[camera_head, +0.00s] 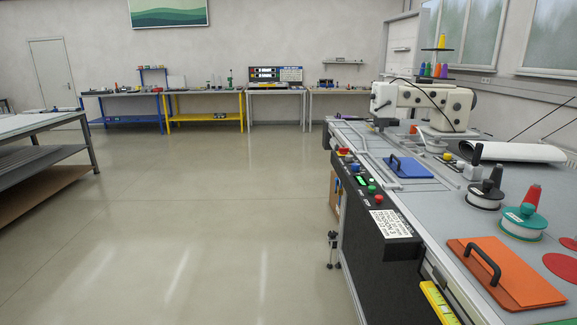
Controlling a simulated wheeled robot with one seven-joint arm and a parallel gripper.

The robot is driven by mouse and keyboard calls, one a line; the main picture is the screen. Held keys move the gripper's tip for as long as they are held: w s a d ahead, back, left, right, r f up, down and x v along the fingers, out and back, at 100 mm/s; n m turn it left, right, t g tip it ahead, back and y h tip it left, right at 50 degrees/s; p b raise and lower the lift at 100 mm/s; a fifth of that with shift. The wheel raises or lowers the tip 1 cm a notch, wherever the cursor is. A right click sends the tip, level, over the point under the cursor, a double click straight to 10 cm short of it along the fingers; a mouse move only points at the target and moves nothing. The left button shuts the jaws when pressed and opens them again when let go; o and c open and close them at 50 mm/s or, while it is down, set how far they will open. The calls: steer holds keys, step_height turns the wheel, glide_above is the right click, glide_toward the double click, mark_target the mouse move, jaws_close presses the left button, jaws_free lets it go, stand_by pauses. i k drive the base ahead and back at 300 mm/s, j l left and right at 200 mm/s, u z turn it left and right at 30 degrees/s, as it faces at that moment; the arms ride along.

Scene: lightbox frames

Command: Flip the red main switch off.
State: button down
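A black control panel (374,200) runs along the left edge of the sewing machine table. At its far end is a small red control on a yellow base (343,152). Nearer on the panel are a blue button (355,168), a green button (371,188) and a red button (379,199). Which of the red parts is the main switch, and its position, is too small to tell. My gripper is not in view.
The sewing machine table (440,200) fills the right side, with a sewing machine (425,103), thread spools and an orange board with a handle (507,272). A grey shelved table (40,128) stands left. Workbenches line the back wall. The floor (200,220) between is clear.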

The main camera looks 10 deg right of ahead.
mark_target(343, 150)
steer(key=i+j, duration=0.2)
steer(key=i+j+z, duration=0.15)
steer(key=j, duration=0.25)
steer(key=i+j, duration=0.2)
steer(key=j, duration=0.15)
steer(key=i+j+z, duration=0.2)
steer(key=i+j, duration=0.15)
steer(key=j, duration=0.3)
steer(key=i+j, duration=0.15)
steer(key=j, duration=0.2)
steer(key=i+j+z, duration=0.1)
steer(key=j, duration=0.3)
steer(key=i+j+z, duration=0.15)
steer(key=i+j, duration=0.15)
steer(key=i, duration=0.3)
steer(key=i+j+z, duration=0.15)
steer(key=i+j, duration=0.2)
steer(key=i, duration=0.2)
steer(key=i+j+z, duration=0.1)
steer(key=i+j, duration=0.35)
steer(key=i+l, duration=0.1)
steer(key=i, duration=0.25)
steer(key=i+l, duration=0.15)
steer(key=i, duration=0.25)
steer(key=z, duration=0.05)
